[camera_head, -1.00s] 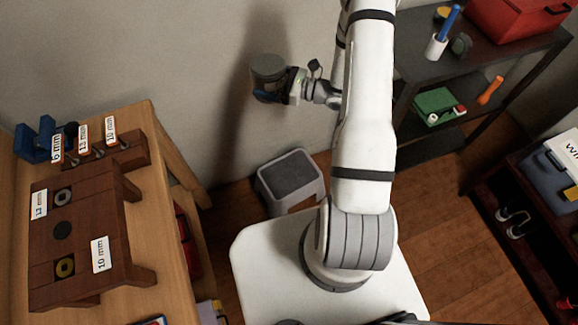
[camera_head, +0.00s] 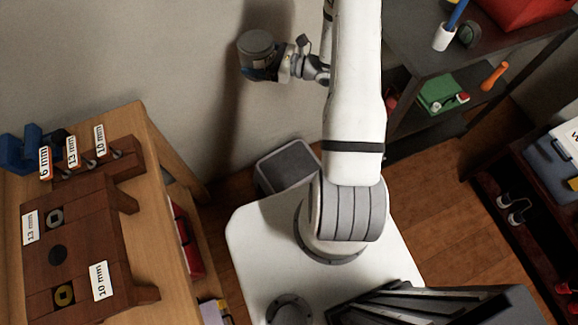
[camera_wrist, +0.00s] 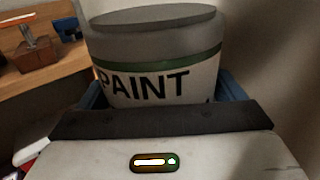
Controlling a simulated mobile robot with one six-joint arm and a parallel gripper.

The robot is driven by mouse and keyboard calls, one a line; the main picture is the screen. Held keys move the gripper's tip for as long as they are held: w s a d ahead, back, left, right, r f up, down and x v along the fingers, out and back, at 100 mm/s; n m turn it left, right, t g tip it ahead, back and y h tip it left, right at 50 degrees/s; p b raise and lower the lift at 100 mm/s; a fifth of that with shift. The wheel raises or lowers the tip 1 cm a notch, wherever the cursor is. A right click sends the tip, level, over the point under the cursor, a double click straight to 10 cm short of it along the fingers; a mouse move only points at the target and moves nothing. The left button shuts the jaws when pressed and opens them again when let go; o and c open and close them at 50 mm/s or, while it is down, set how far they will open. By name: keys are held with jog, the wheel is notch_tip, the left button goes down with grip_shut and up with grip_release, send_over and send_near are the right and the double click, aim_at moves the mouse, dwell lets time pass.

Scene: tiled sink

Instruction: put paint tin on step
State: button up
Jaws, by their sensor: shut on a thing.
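The paint tin (camera_head: 256,44) has a grey lid and is held upright in the air by my gripper (camera_head: 262,70), near the wall. In the wrist view the tin (camera_wrist: 155,60) shows its "PAINT" label and a green band, with the blue fingers of my gripper (camera_wrist: 155,100) on both sides of it. My gripper is shut on the tin. The step (camera_head: 286,166) is a small stool with a dark grey top, standing on the floor below and to the right of the tin. Its top is bare, and my base and arm hide part of its lower right.
A wooden workbench (camera_head: 165,135) with a brown block and labelled bolts stands at the left. A dark shelf (camera_head: 420,55) with several items is at the upper right, and a low dark rack (camera_head: 500,190) is at the right. The air above the step looks clear.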

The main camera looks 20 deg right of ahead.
jog(key=s+d+f+m+t+h+b, duration=0.1)
jog(key=d+f+b, duration=0.3)
jog(key=f+b, duration=1.3)
jog(key=s+d+f+m+t+h+b, duration=0.1)
jog(key=s+d+f+b, duration=0.3)
jog(key=f+b, duration=1.3)
jog(key=s+d+f+m+t+h+b, duration=0.1)
jog(key=d+f+b, duration=0.5)
jog(key=f+b, duration=1.2)
jog(key=shift+s+d+f+t+h, duration=0.15)
jog(key=shift+s+f, duration=0.15)
jog(key=shift+f, duration=2)
jog(key=shift+s+f+t+h, duration=0.1)
jog(key=shift+s+f, duration=0.15)
jog(key=shift+f, duration=2.1)
jog(key=shift+s+d+f+t+h, duration=0.15)
jog(key=shift+s+f, duration=0.15)
jog(key=shift+f, duration=2)
jog(key=shift+r, duration=0.1)
jog(key=o, duration=1.5)
jog(key=shift+c, duration=0.2)
jog(key=shift+s, duration=0.1)
jog(key=p+v, duration=0.4)
jog(key=v, duration=0.7)
jog(key=shift+s+d+p, duration=0.25)
jog(key=shift+s+p, duration=0.1)
